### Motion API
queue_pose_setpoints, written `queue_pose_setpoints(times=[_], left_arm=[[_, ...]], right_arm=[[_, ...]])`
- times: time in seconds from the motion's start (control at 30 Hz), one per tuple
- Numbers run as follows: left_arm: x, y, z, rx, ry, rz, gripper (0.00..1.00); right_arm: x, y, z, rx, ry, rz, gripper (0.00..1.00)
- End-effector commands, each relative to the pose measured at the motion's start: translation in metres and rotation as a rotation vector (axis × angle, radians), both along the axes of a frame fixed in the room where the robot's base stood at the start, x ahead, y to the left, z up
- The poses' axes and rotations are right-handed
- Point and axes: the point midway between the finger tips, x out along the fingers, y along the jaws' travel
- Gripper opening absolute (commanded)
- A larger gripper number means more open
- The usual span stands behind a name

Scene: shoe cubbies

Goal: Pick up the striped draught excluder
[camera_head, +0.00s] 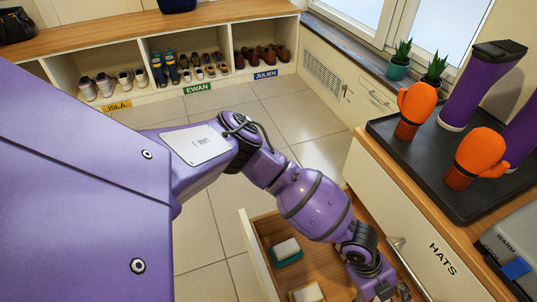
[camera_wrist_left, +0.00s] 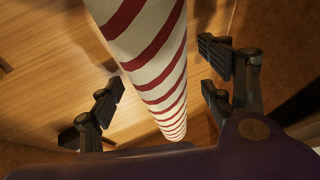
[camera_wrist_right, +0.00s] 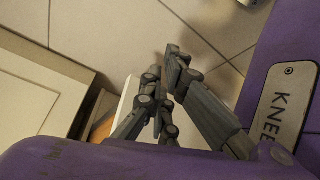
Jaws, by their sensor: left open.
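The striped draught excluder (camera_wrist_left: 158,60), white with dark red slanting bands, runs through the left wrist view from the top edge down to the middle, over a wooden surface. My left gripper (camera_wrist_left: 163,76) is open, with one finger on each side of the excluder and a visible gap to each. In the head view my left gripper (camera_head: 380,290) is at the bottom edge, over the open drawer. The excluder cannot be made out in the head view. My right gripper (camera_wrist_right: 166,78) shows only in its wrist view, its fingers together and nothing seen between them.
The open drawer (camera_head: 249,254) holds two sponge-like blocks (camera_head: 286,249) (camera_head: 307,293). A dark tray (camera_head: 425,165) on the counter holds orange gloves (camera_head: 415,108) and purple boots (camera_head: 480,88). Shoe cubbies (camera_head: 224,47) stand at the back. The tiled floor (camera_head: 297,115) between is clear.

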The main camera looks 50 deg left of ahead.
Motion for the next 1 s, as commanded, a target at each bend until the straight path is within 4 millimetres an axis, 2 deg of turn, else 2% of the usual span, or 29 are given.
queue_pose_setpoints(times=[0.23, 0.77, 1.0], left_arm=[[0.0029, -0.0021, -0.0004, -0.001, -0.004, 0.0, 0.71], [0.0021, -0.0017, -0.0009, -0.001, -0.002, 0.001, 0.02], [0.0025, -0.0024, -0.0002, -0.004, -0.004, 0.001, 0.01]], right_arm=[[0.0051, 0.001, 0.0008, 0.002, -0.009, 0.001, 0.0], [0.0024, 0.0004, 0.0012, 0.001, -0.006, -0.001, 0.0], [0.0025, 0.0005, 0.0011, 0.001, -0.006, -0.001, 0.0]])
